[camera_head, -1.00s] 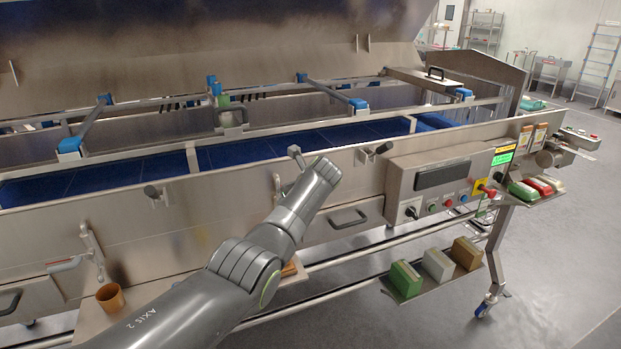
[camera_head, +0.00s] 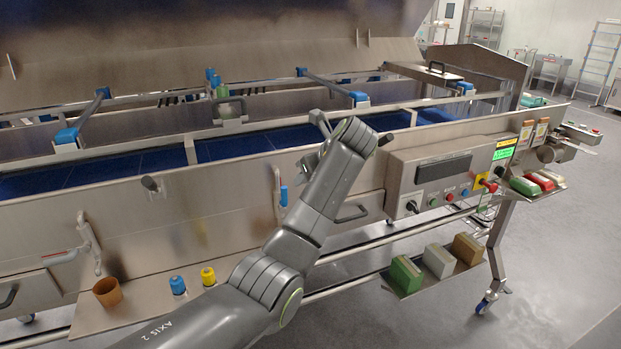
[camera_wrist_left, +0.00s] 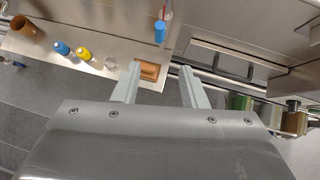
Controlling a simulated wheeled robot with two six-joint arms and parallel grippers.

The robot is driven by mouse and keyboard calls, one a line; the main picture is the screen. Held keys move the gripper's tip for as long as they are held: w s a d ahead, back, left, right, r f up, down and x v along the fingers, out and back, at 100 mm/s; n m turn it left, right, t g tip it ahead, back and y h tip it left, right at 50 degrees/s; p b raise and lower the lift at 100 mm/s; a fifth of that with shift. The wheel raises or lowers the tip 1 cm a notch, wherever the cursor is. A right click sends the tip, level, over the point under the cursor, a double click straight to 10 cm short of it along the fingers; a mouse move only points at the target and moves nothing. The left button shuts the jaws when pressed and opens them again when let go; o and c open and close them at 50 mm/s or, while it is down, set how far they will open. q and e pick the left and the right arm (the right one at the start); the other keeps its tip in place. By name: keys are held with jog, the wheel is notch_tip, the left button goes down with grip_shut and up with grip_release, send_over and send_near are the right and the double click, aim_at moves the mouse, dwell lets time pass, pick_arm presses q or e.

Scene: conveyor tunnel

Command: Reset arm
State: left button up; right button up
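My left arm reaches in from the bottom of the head view in front of the conveyor machine (camera_head: 220,195). Its upper end stands before the machine's front wall, left of the control panel (camera_head: 440,180). The left gripper's fingers are not discernible in the head view. In the left wrist view the left gripper (camera_wrist_left: 158,84) is open, its two pale fingers apart with nothing held between them. A brown block (camera_wrist_left: 149,71) on the shelf shows beyond the left finger. My right gripper is not in view.
The low shelf (camera_head: 85,320) holds a brown cup (camera_head: 108,291), a blue bottle (camera_head: 178,285) and a yellow bottle (camera_head: 208,276). A blue-handled item (camera_head: 284,196) is by the front wall. Green (camera_head: 406,275), white and brown blocks sit at lower right.

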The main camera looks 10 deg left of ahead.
pick_arm(q)
jog(key=s+a+f+n+g+h, duration=0.1)
jog(key=s+a+f+n, duration=0.1)
jog(key=f, duration=1)
jog(key=s+a+f+n+h, duration=0.1)
jog(key=s+a+f+n, duration=0.15)
jog(key=f, duration=0.85)
jog(key=s+a+f+n+g, duration=0.1)
jog(key=a+f+n, duration=0.1)
jog(key=f, duration=1)
jog(key=s+a+f+n+h+b, duration=0.1)
jog(key=s+a+f+n+h, duration=0.2)
jog(key=s+f, duration=0.8)
jog(key=s+a+f+n+g, duration=0.3)
jog(key=s+f+n, duration=0.6)
jog(key=s+f, duration=1)
jog(key=s+a+f+n, duration=0.1)
jog(key=s+f+n, duration=0.1)
jog(key=s, duration=0.7)
jog(key=s+a+f+n+b, duration=0.1)
jog(key=s+a+f+n, duration=0.1)
jog(key=s, duration=0.8)
jog(key=s+a+f+n, duration=0.1)
jog(key=s+f+n, duration=0.2)
jog(key=s, duration=0.6)
jog(key=shift+s+a+n, duration=0.2)
jog(key=shift+a+n, duration=0.05)
jog(key=shift+n, duration=0.5)
